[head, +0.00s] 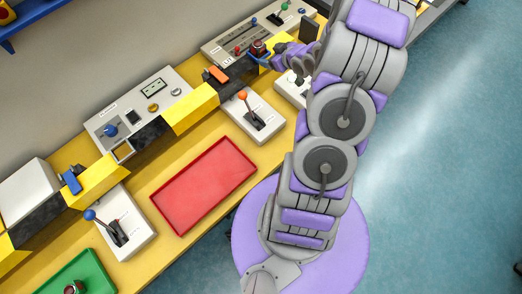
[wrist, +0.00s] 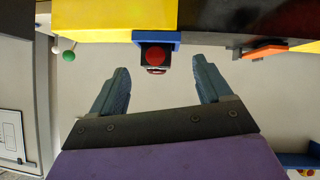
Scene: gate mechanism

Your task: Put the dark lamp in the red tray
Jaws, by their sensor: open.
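A dark lamp with a red round face (wrist: 154,56) sits on a blue bracket (wrist: 142,37) on the yellow and black bar; it also shows in the head view as a small dark and red lamp (head: 259,47). My gripper (wrist: 162,68) is open and empty, with the lamp between the lines of its two fingers, near the tips. In the head view my gripper (head: 280,56) is just right of the lamp, partly hidden by my arm. The red tray (head: 203,185) lies empty on the yellow bench, in front of the bar.
The yellow and black bar (head: 192,111) runs along the bench, with an orange block (head: 216,75) and another blue bracket (head: 71,182) on it. Lever boxes (head: 252,117) (head: 118,228) flank the tray. A green tray (head: 80,274) holds a dark and red object. Control panels stand behind.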

